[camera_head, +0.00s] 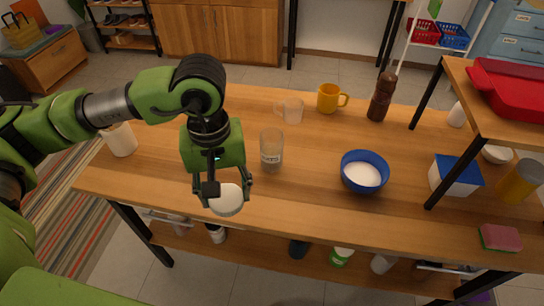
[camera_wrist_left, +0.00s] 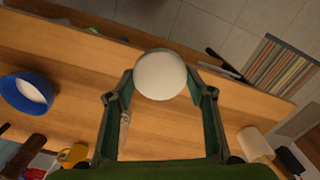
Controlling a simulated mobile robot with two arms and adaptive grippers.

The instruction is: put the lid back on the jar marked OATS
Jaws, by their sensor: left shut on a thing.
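The glass jar (camera_head: 271,148) stands upright and open on the wooden table, with a label on its front that looks like OATS. A round white lid (camera_head: 226,200) is in my left gripper (camera_head: 222,194), near the table's front edge, in front and to the left of the jar. In the left wrist view the lid (camera_wrist_left: 160,74) sits between the two fingertips (camera_wrist_left: 160,84), which are shut on its sides. The lid is apart from the jar. My right gripper is not in view.
A blue bowl of white contents (camera_head: 364,172) stands right of the jar. Behind the jar are a clear glass mug (camera_head: 290,111), a yellow mug (camera_head: 328,98) and a brown mill (camera_head: 382,97). A white container (camera_head: 120,140) stands at the left end. A shelf (camera_head: 505,108) rises at the right.

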